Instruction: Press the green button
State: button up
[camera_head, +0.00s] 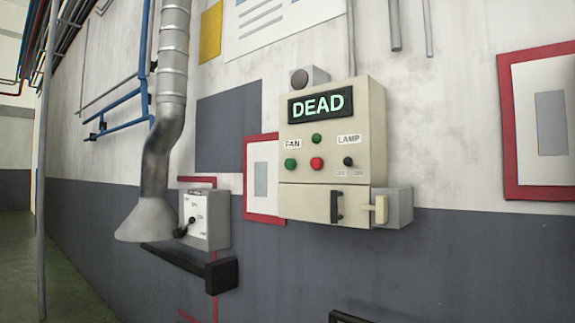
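A beige control box (375,130) is fixed to the wall right of the picture's middle. A green button (291,163) sits under its FAN label, at the left of the lower row. A red button (317,163) is just right of it. A smaller green round piece (317,138) sits above the red one; I cannot tell if it is a lamp or a button. A black switch (348,161) is under the LAMP label. A display (320,104) on top reads DEAD. My gripper is not recognisable in this view.
A black handle (336,206) is on the box's lower door, with a grey side box and pale lever (381,209) beside it. Left are a grey switch box (205,219), a black bar with a block (221,276) and a metal duct (172,70). Floor shows at left.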

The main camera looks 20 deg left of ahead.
grip_shut()
dwell(1.5)
